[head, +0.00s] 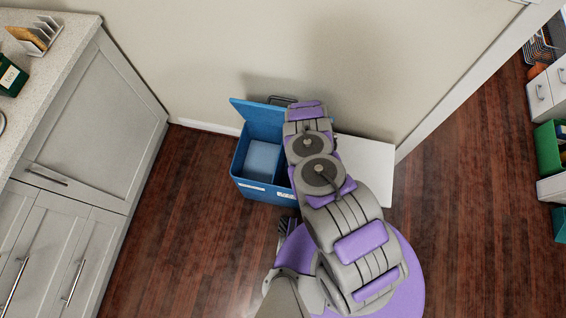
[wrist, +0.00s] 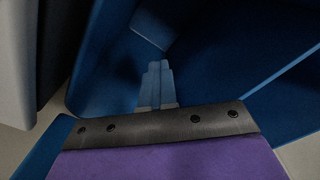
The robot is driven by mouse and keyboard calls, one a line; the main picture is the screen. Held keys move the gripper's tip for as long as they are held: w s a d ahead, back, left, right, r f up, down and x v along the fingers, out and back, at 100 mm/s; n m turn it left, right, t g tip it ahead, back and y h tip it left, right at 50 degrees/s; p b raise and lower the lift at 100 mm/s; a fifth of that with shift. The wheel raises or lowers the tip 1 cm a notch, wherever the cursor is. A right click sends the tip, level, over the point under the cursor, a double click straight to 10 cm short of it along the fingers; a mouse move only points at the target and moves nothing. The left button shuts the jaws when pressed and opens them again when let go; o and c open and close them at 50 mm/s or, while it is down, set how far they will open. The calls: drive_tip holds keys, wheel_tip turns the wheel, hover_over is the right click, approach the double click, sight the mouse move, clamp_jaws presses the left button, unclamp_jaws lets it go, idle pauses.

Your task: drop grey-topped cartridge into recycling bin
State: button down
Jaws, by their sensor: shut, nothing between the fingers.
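The blue recycling bin (head: 262,182) stands on the floor against the wall with its lid (head: 258,118) raised. A divider splits it, and the left compartment has a pale blue floor. My arm reaches over the right part and hides much of it; my gripper is hidden in the head view. In the wrist view my gripper (wrist: 158,122) shows as a purple jaw with a dark bolted edge, shut and empty, with the bin's dark blue inside (wrist: 205,70) beyond it. A narrow pale shape lies in there; I cannot tell whether it is the grey-topped cartridge.
A white flat-topped thing (head: 370,165) stands right of the bin. Grey cabinets with a counter (head: 62,55) line the left, holding a letter rack (head: 36,36) and a dark green box (head: 10,78). Wood floor (head: 185,215) is clear between cabinets and bin. A doorway opens at right.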

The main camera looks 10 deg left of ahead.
drive_tip(key=c, duration=1.8)
unclamp_jaws()
drive_tip(key=shift+a+f, duration=0.1)
drive_tip(key=shift+a, duration=0.65)
drive_tip(key=shift+o, duration=1.4)
drive_tip(key=shift+a, duration=0.15)
drive_tip(key=shift+o, duration=0.8)
drive_tip(key=shift+d, duration=0.2)
wheel_tip(320, 180, up, 12)
drive_tip(key=p, duration=0.4)
drive_tip(key=shift+d, duration=0.3)
drive_tip(key=shift+s+d, duration=0.1)
drive_tip(key=shift+d, duration=0.2)
